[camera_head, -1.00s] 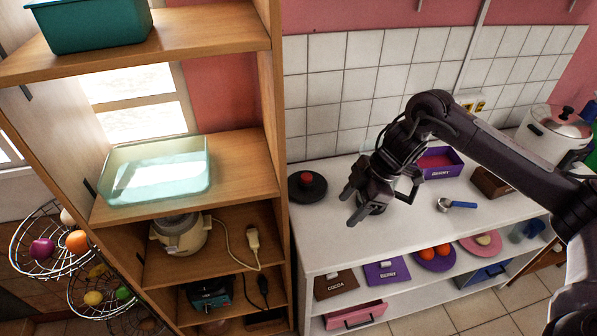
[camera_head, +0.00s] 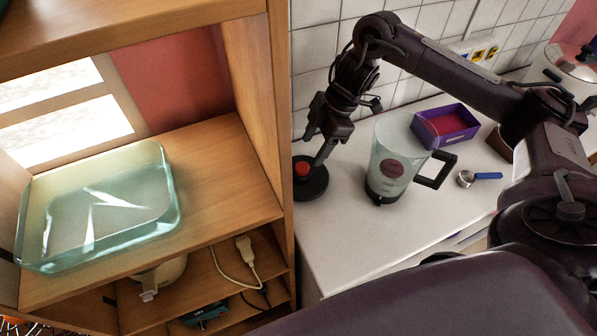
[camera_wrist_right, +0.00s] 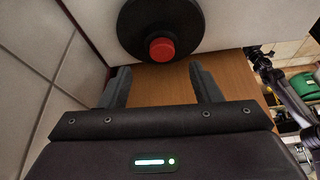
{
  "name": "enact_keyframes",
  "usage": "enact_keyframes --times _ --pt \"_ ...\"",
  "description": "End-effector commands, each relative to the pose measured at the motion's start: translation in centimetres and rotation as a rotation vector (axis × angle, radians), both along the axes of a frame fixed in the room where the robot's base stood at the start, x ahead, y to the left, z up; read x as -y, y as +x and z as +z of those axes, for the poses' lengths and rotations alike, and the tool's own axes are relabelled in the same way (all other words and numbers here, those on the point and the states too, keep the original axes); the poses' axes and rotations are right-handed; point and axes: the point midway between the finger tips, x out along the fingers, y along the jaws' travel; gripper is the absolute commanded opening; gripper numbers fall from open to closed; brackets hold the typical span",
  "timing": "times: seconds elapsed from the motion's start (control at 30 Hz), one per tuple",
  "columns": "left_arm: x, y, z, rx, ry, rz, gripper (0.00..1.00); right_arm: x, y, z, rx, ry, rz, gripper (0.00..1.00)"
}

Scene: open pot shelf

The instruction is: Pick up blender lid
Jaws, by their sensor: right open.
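I cannot tell whether a finger touches the lid. The clear blender jar (camera_head: 385,150) stands upright to the right. My left gripper is out of view.
A wooden shelf unit stands close left of the lid, with a glass dish (camera_head: 100,205) on it. A purple box (camera_head: 445,124) and a blue-handled measuring cup (camera_head: 478,177) are farther right on the counter (camera_head: 350,235). The tiled wall is behind.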

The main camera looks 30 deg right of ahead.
Motion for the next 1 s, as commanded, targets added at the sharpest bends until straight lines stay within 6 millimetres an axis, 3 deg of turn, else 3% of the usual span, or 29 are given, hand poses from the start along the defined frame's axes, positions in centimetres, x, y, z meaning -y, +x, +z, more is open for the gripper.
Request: enact_keyframes --times 0.4,0.7,1.0 --pt "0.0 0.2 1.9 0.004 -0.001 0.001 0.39 -2.2 0.2 -5.0 -0.003 0.000 -0.001 0.58" --pt "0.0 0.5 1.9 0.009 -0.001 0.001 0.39 -2.4 0.3 -5.8 0.000 0.000 0.000 0.58" --pt "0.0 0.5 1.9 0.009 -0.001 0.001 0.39 -2.4 0.3 -5.8 0.001 0.000 -0.001 0.21"
